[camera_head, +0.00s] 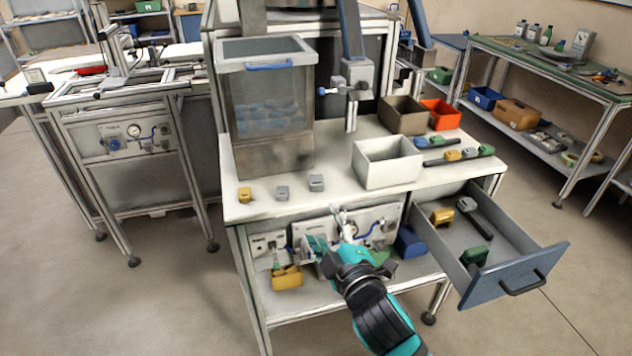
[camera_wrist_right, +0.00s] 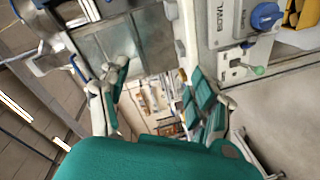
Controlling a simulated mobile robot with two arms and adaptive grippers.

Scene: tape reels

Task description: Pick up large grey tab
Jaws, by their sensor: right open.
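Two grey tabs stand on the white worktop in the head view. The one on the right (camera_head: 316,183) looks slightly larger than the other grey tab (camera_head: 282,193), and a yellow tab (camera_head: 244,195) stands left of them. My right gripper (camera_head: 325,230) is open and empty in front of the bench, below the worktop's front edge and below the larger grey tab, apart from it. In the right wrist view its spread fingers (camera_wrist_right: 156,74) show with nothing between them. I cannot clearly pick out the grey tabs there. My left gripper is not in view.
A clear bin (camera_head: 265,110) stands behind the tabs. A white box (camera_head: 388,162) is to their right. An open drawer (camera_head: 510,285) with several parts juts out at the right. A gauge panel (camera_head: 375,228) lies close behind my right gripper.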

